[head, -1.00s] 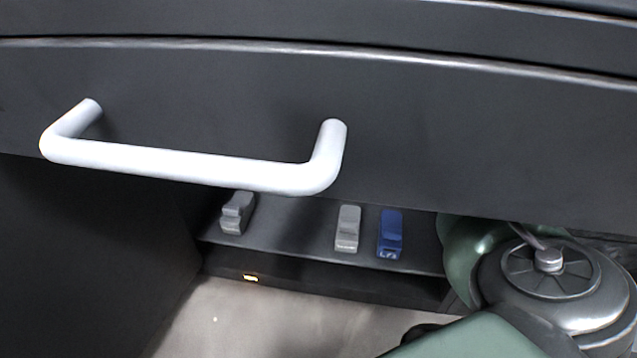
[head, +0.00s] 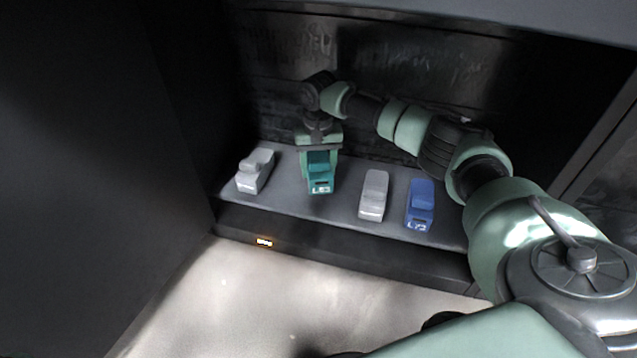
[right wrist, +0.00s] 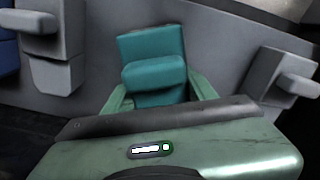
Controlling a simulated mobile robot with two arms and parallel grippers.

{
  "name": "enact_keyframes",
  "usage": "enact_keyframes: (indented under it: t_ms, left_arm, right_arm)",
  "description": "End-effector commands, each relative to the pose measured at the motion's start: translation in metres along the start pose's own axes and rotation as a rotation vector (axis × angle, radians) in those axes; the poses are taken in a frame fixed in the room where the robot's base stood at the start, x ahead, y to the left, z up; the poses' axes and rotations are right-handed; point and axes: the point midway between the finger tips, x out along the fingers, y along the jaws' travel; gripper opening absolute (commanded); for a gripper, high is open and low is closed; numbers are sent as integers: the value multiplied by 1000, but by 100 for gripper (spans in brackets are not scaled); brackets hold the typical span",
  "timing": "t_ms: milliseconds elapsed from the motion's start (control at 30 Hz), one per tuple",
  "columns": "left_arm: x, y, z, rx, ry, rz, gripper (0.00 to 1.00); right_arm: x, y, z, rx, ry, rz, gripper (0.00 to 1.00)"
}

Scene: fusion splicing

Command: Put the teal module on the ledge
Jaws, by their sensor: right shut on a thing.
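The teal module (head: 320,174) is between the fingers of my right gripper (head: 320,178), over the ledge (head: 288,202) in the head view. It stands between two grey modules. Whether its underside touches the ledge I cannot tell. In the right wrist view the teal module (right wrist: 153,62) shows between the two green fingers of my right gripper (right wrist: 155,88), which is shut on it. My left gripper is not in view.
On the ledge are a grey module (head: 255,171) at the left, another grey module (head: 374,195) right of the teal one, and a blue module (head: 420,205) at the right. A dark wall rises behind. Pale floor (head: 240,295) lies in front.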

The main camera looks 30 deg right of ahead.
Motion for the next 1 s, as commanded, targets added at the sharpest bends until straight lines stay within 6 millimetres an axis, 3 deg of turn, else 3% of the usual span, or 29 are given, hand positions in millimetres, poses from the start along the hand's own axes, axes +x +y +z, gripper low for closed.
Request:
enact_keyframes:
  t_ms: [267, 667, 700, 733, 1000]
  left_arm:
    - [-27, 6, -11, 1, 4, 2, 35]
    - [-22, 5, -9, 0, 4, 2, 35]
    - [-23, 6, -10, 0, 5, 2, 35]
    - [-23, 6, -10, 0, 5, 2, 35]
    - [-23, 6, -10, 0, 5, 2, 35]
  right_arm:
    - [40, 0, 0, 0, 2, 0, 5]
    - [42, 0, 0, 0, -1, 1, 5]
    - [42, 0, 0, 0, 0, 1, 67]
    - [42, 0, 0, 0, 0, 1, 76]
    - [42, 0, 0, 0, 0, 1, 78]
